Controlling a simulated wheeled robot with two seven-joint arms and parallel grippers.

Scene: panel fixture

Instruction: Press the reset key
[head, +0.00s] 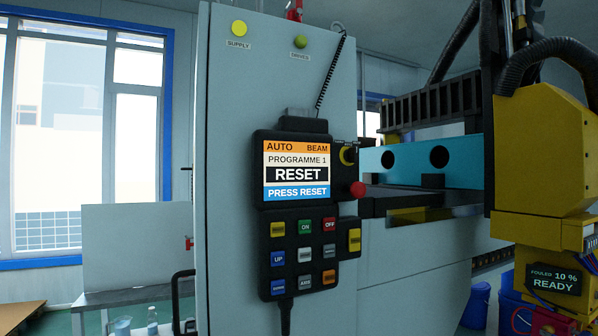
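A black hand-held control pendant (293,215) hangs on the front of a grey cabinet. Its lit screen (297,170) reads AUTO, BEAM, PROGRAMME 1, RESET and PRESS RESET. Below the screen is a keypad with a green ON key (305,227), a red OFF key (329,224), a blue UP key (278,259), yellow keys and several grey, blue and orange keys. The small lettering on most keys is too small to read, so I cannot tell which is the reset key. Neither of my grippers is in view.
The grey cabinet (230,120) carries a yellow SUPPLY lamp (239,28) and a dim green lamp (300,41). A red knob (357,189) juts from the pendant's right side. A yellow machine head (545,150) stands at right. A bench (140,292) is at lower left.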

